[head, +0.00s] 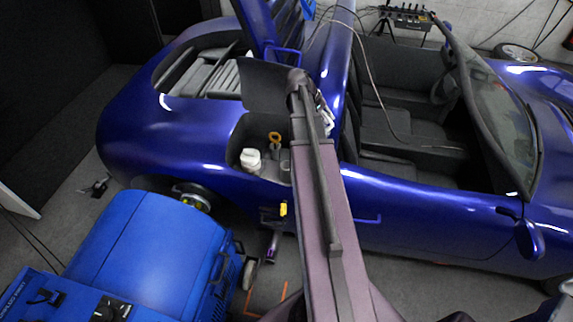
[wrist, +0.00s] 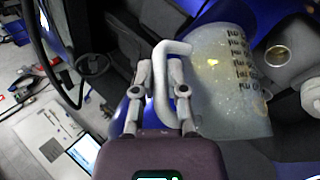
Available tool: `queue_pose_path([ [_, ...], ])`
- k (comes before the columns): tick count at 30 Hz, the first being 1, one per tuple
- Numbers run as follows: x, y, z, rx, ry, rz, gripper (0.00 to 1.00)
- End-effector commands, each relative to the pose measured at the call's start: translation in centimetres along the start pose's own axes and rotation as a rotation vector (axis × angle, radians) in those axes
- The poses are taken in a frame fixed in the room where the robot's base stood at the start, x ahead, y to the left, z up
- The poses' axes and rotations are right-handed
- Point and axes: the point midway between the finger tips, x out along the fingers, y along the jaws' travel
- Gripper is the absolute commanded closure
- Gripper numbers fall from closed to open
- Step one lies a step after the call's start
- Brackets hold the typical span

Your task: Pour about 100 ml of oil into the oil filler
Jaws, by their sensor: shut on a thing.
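My gripper (wrist: 158,92) is shut on the white handle (wrist: 160,85) of a translucent measuring jug (wrist: 225,85) with dark ml marks. The jug hangs over the car's open rear bay; its exact tilt and oil level are hard to tell. In the head view my arm mostly hides it, with a pale bit of the jug (head: 327,118) showing. A round pale-rimmed ring (wrist: 277,55) lies beyond the jug in the wrist view; I cannot tell whether it is the oil filler mouth. A white cap or container (head: 251,160) sits in the bay's recess.
The blue car body (head: 140,130) surrounds the bay, with a raised lid (head: 262,30) behind. A blue machine (head: 150,245) stands at the front left. A laptop (wrist: 83,152) lies below.

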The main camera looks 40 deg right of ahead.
Motion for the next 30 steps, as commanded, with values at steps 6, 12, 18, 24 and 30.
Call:
queue_pose_path([
  [6, 0.03, -0.21, 0.01, 0.005, 0.012, -0.017, 1.0],
  [12, -0.04, -0.31, -0.02, 0.003, 0.013, -0.016, 1.0],
  [18, -0.08, -0.32, 0.01, 0.006, 0.019, -0.024, 1.0],
  [24, -0.01, -0.33, 0.08, 0.019, 0.044, -0.059, 1.0],
  [30, 0.67, -0.73, 0.15, 0.043, 0.091, -0.125, 1.0],
])
